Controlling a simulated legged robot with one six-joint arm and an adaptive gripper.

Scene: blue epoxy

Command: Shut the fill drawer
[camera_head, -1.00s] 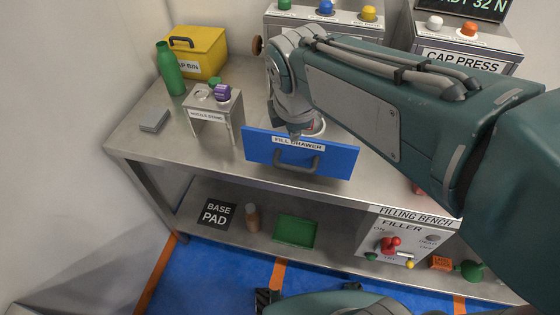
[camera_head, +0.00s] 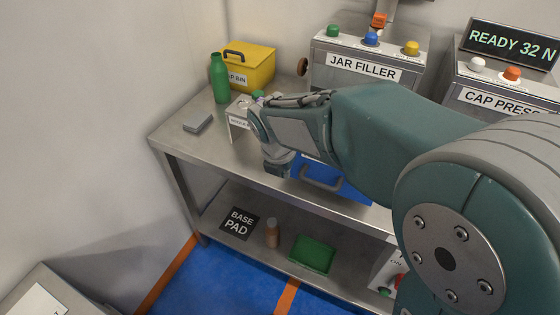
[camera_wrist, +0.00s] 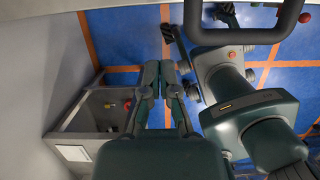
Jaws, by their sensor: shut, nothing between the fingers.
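The fill drawer (camera_head: 350,187) has a blue front with a grey bar handle (camera_head: 322,184). It sits at the front of the bench top, below the jar filler, and my arm covers its upper part and label. How far out it stands is hidden. My gripper (camera_head: 278,168) is at the drawer's left end in the head view, its fingers largely hidden by the wrist. In the wrist view my gripper (camera_wrist: 165,70) is shut and empty. The dark handle (camera_wrist: 245,32) shows there at upper right, apart from the fingers.
The jar filler (camera_head: 362,70) and cap press (camera_head: 500,97) stand behind. A small labelled stand (camera_head: 238,124), green bottle (camera_head: 219,78), yellow bin (camera_head: 250,65) and grey block (camera_head: 197,122) are left of my gripper. The lower shelf holds a green tray (camera_head: 312,254). Floor in front is open.

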